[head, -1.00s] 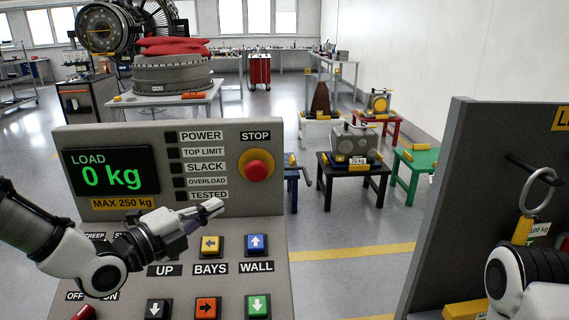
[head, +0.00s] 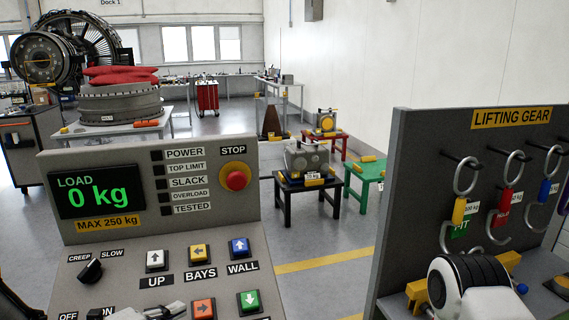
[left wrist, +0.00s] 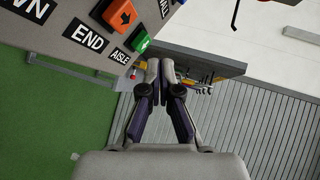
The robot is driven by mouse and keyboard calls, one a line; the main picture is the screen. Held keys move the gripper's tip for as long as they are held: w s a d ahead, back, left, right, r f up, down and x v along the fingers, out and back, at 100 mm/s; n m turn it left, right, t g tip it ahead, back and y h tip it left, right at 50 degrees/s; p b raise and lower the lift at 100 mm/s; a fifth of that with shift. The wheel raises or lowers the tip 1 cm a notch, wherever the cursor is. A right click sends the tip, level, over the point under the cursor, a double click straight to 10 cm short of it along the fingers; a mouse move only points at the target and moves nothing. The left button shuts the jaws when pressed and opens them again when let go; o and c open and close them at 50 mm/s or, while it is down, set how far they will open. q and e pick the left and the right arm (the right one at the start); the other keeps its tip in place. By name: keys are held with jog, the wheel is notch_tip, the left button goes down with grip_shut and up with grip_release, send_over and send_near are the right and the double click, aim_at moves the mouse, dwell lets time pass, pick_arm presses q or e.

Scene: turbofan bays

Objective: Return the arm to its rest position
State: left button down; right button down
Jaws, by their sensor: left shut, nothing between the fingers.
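My left gripper (head: 152,313) shows only in part at the bottom edge of the head view, low in front of the control console (head: 240,222). In the left wrist view my left gripper (left wrist: 160,70) has its two fingers together with nothing between them. The console's buttons show at the upper left of that view, apart from the fingers. My right arm shows at the lower right of the head view; its fingers are not visible.
The lifting gear board (head: 405,160) with hanging hooks stands at the right. A black table (head: 305,185) bears a grey unit, with a green table (head: 365,175) beside it. Open floor lies between console and board. An engine stands at the back left.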

pick_arm(q)
jog(key=s+f+n+g+y, duration=0.1)
jog(key=s+f+n+g, duration=0.1)
jog(key=s+f, duration=0.45)
jog(key=s+f+n+g+y, duration=0.2)
jog(key=s+f+g, duration=0.15)
jog(key=f, duration=0.65)
jog(key=s+f+n+g+y, duration=0.1)
jog(key=s+f+n+g, duration=0.15)
jog(key=s+f, duration=0.45)
jog(key=s+a+f+n+g+y, duration=0.2)
jog(key=s+n, duration=0.3)
jog(key=n, duration=0.4)
jog(key=s+a+f+n+g+y, duration=0.2)
jog(key=s+f+n, duration=0.3)
jog(key=n, duration=0.3)
jog(key=shift+s+n, duration=0.35)
jog(key=shift+s, duration=0.35)
pick_arm(e)
jog(key=shift+s+a+r, duration=0.15)
jog(key=shift+s, duration=0.15)
